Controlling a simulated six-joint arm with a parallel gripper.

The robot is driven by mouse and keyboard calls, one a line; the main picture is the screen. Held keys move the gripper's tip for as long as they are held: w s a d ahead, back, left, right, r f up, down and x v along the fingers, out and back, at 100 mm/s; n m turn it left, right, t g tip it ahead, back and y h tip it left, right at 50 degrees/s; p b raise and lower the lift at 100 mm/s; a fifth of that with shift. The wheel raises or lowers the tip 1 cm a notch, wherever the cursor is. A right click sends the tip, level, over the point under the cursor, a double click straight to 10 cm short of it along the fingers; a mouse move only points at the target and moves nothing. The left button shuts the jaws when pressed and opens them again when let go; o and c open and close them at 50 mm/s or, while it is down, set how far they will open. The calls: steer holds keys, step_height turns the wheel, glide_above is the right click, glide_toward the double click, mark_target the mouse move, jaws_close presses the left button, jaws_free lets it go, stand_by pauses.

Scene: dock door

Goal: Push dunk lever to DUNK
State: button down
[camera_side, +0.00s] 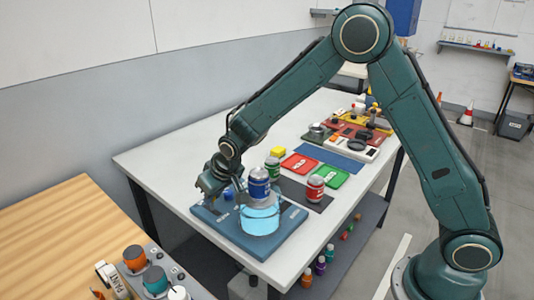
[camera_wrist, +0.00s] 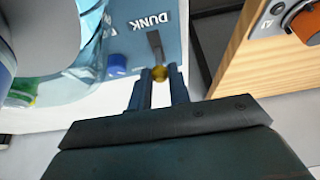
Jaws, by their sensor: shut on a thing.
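The dunk lever shows in the wrist view as a grey bar (camera_wrist: 155,45) with a yellow knob (camera_wrist: 160,74) at its near end. The bar's far end lies beside the white DUNK lettering (camera_wrist: 150,22) on the blue base. My gripper (camera_wrist: 159,78) has its two fingers closed at the knob, with the knob between their tips. In the side view my gripper (camera_side: 212,184) is low over the left part of the blue base (camera_side: 222,228), and the lever is hidden. A clear tank with light blue water (camera_side: 260,218) stands on the base, with a blue can (camera_side: 259,183) above it.
A blue round cap (camera_wrist: 117,65) is close left of the lever. A green can (camera_side: 272,165) and a red can (camera_side: 315,188) stand behind and right of the tank. Red (camera_side: 299,163) and green (camera_side: 331,175) mats lie farther back. A wooden bench (camera_wrist: 250,45) is at right.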

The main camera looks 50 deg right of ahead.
steer(key=c, duration=1.3)
jaws_free()
steer(key=shift+s+r, duration=0.1)
steer(key=shift+v, duration=6.8)
